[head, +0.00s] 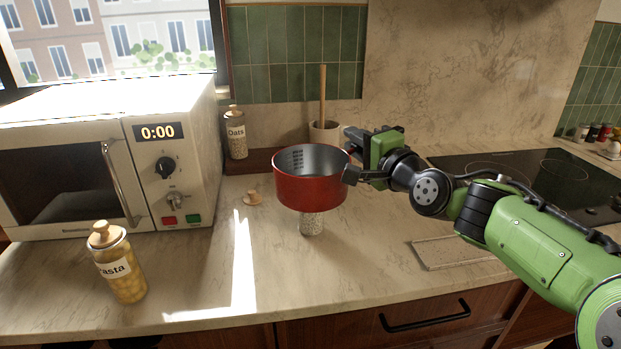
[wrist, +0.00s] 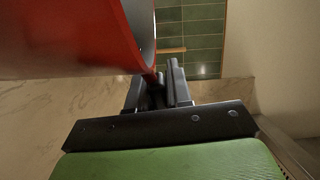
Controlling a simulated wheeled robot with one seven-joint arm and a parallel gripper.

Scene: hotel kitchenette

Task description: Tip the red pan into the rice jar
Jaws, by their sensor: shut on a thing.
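The red pan (head: 309,192) is upright in the air, with a metal inside and printed measuring marks. My gripper (head: 350,166) is shut on it at its right side, where its handle would be. In the wrist view the red pan (wrist: 70,40) fills the upper left, beside my gripper's fingers (wrist: 158,92). A small clear jar with pale grains, seemingly the rice jar (head: 312,224), stands on the counter directly below the pan. The pan hides its top and any label. What the pan holds cannot be seen.
A cork-like lid (head: 252,198) lies on the counter left of the pan. A pasta jar (head: 119,262) stands front left, an oats jar (head: 236,136) behind, near the microwave (head: 110,150). A crock (head: 324,131) with a wooden utensil stands behind. A flat tray (head: 455,252) lies right.

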